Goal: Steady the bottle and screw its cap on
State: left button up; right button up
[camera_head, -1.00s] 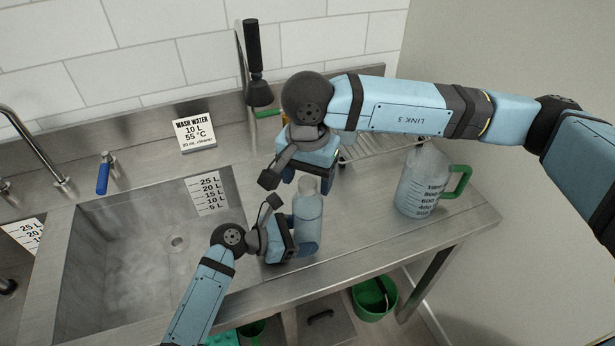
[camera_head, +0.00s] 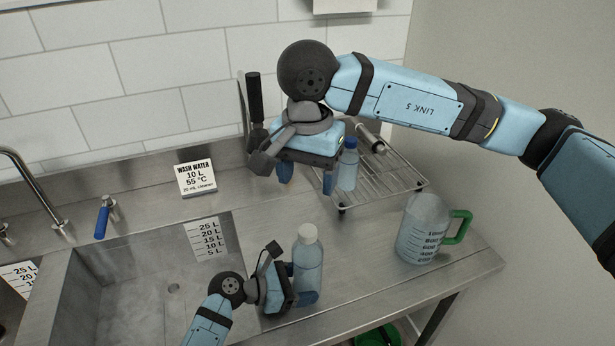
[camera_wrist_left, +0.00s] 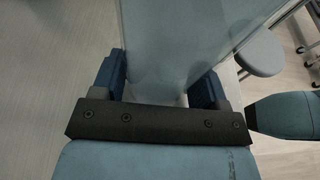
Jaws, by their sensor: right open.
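The clear bottle (camera_head: 308,268) stands upright on the steel counter, right of the sink. A white cap (camera_head: 307,234) sits on its top; how tightly it is seated cannot be told. My left gripper (camera_head: 302,296) is shut on the bottle's lower body. In the left wrist view the bottle (camera_wrist_left: 180,45) fills the gap between the blue fingers of my left gripper (camera_wrist_left: 160,88). My right gripper (camera_head: 307,180) is open and empty, above and behind the bottle, apart from the cap.
A wire rack (camera_head: 385,180) behind holds another bottle with a blue cap (camera_head: 348,168). A measuring jug (camera_head: 424,230) with a green handle stands at the right. The sink (camera_head: 130,290) is at the left, with a wash water sign (camera_head: 196,180) behind it.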

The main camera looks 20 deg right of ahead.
pick_arm(q)
jog(key=shift+c, duration=0.6)
jog(key=o, duration=0.8)
jog(key=shift+a, duration=0.1)
jog(key=v, duration=1.3)
jog(key=shift+a+r, duration=0.2)
jog(key=shift+a, duration=0.15)
jog(key=shift+s+f, duration=0.1)
jog(key=shift+s, duration=0.05)
